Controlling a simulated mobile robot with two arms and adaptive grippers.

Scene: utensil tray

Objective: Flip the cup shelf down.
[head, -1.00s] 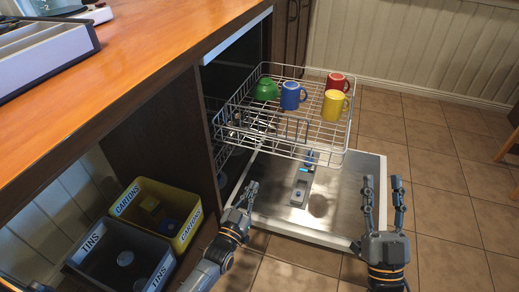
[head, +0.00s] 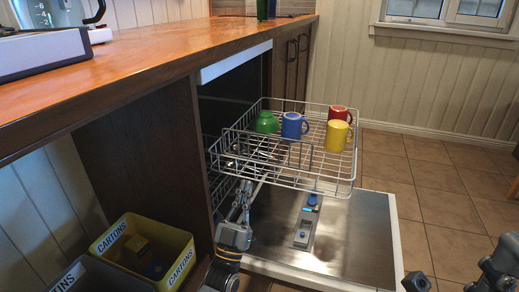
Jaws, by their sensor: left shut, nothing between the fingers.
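The pulled-out upper wire rack (head: 335,186) of the dishwasher holds a green cup (head: 266,122), a blue cup (head: 293,126), a red cup (head: 339,113) and a yellow cup (head: 337,136). A smaller wire section, which looks like the cup shelf (head: 300,154), shows at the left front of the rack; its exact tilt is hard to tell. My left gripper (head: 244,190) is shut and empty, just under the rack's front left part. Whether it touches the wires is unclear. My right gripper (head: 462,272) is at the lower right, cut off by the frame, well away from the rack.
The open dishwasher door (head: 350,240) lies flat below the rack. A wooden counter (head: 170,45) runs above on the left. A yellow cartons bin (head: 180,240) and a grey tins bin (head: 85,275) stand lower left. The tiled floor is free on the right.

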